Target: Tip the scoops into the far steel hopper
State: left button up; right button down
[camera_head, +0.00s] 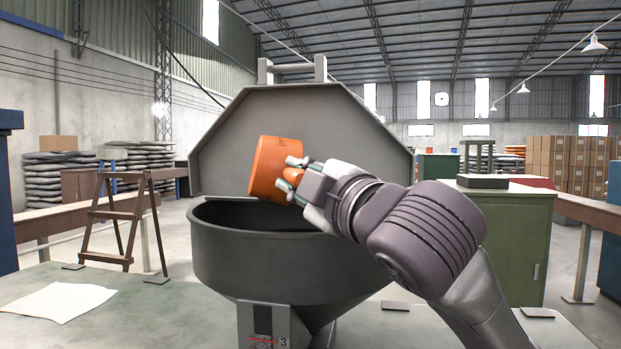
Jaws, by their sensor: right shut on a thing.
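The steel hopper (285,262) is a wide, dark grey round bowl with a raised angular back plate (228,140), in the middle of the head view. A label with a 3 shows low on its front. An orange scoop (272,165) is held above the bowl opening, in front of the back plate, and is tilted. My right gripper (293,178) is shut on the scoop's orange handle. The inside of the scoop is not visible, and only the dark upper inside of the hopper shows. My left gripper is not in view.
A pale sheet (58,301) lies on the grey-green surface at the left. A wooden stepladder (118,222) stands behind it. A green cabinet (507,235) is at the right, with stacked cartons (568,160) farther back. The air left of the hopper is clear.

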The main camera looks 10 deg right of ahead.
jog(key=r+n+p, duration=0.1)
jog(key=p, duration=0.1)
jog(key=a+r+n+p, duration=0.1)
jog(key=r+n+p, duration=0.1)
jog(key=shift+s+a+r+g, duration=0.15)
jog(key=shift+s+r+g, duration=0.1)
jog(key=shift+g, duration=0.15)
jog(key=a+r+n+g+h+p, duration=0.3)
jog(key=a+r+n+h+p, duration=0.1)
jog(key=n+p, duration=1)
jog(key=shift+r+h+p, duration=0.8)
jog(key=shift+r+p, duration=0.05)
jog(key=shift+p, duration=0.3)
jog(key=shift+a, duration=0.1)
jog(key=shift+s, duration=0.1)
